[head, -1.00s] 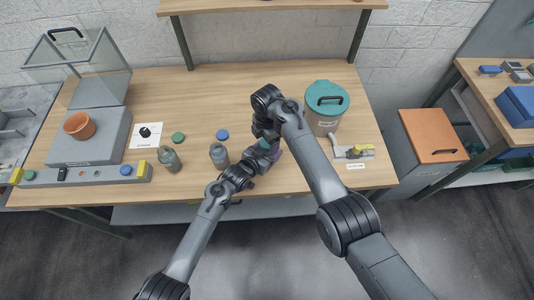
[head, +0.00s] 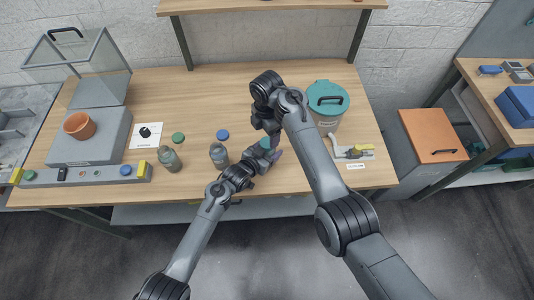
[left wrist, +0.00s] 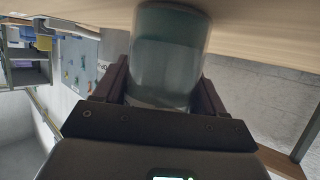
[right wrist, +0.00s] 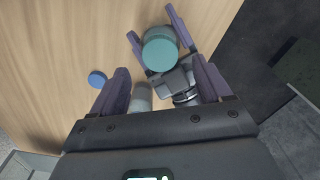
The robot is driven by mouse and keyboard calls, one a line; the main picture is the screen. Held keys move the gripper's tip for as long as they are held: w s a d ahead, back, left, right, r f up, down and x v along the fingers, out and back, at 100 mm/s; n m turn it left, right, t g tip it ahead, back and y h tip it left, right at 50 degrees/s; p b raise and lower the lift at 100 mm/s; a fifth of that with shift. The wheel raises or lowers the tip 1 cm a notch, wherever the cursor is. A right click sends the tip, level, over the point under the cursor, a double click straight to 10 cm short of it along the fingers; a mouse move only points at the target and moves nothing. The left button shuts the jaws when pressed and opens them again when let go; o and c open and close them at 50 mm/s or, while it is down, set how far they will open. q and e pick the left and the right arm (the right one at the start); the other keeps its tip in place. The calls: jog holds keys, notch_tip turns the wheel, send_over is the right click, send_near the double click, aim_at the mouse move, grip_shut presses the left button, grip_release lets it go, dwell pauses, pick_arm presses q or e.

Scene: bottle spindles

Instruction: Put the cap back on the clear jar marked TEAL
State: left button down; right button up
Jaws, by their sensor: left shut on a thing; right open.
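My left gripper (left wrist: 165,95) is shut on a clear jar (left wrist: 170,55) with a pale teal look, its fingers on either side of the body. In the right wrist view a round teal top (right wrist: 159,48), which looks like the cap, covers the jar between the left fingers. Whether it is fully seated I cannot tell. In the head view my right gripper (head: 270,127) partly hides the area. No marking is readable.
Two grey jars (head: 168,160) (head: 219,155) stand open to the left, with a green cap (head: 178,137) and a blue cap (head: 222,134) lying behind them. The back middle of the table is clear.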

jog(key=o, duration=0.4)
notch_tip(320, 180, up, 12)
jog(key=shift+r, duration=0.1)
dwell(0.5)
pick_arm(q)
grip_release()
jog(key=shift+s+a+r, duration=0.2)
jog(key=shift+s+a, duration=0.1)
jog(key=shift+s, duration=0.1)
jog(key=p+v, duration=0.1)
jog(key=v, duration=0.8)
jog(key=shift+s+a+p, duration=0.25)
jog(key=shift+s+p, duration=0.05)
jog(key=shift+p, duration=0.05)
pick_arm(e)
jog(key=shift+r, duration=0.75)
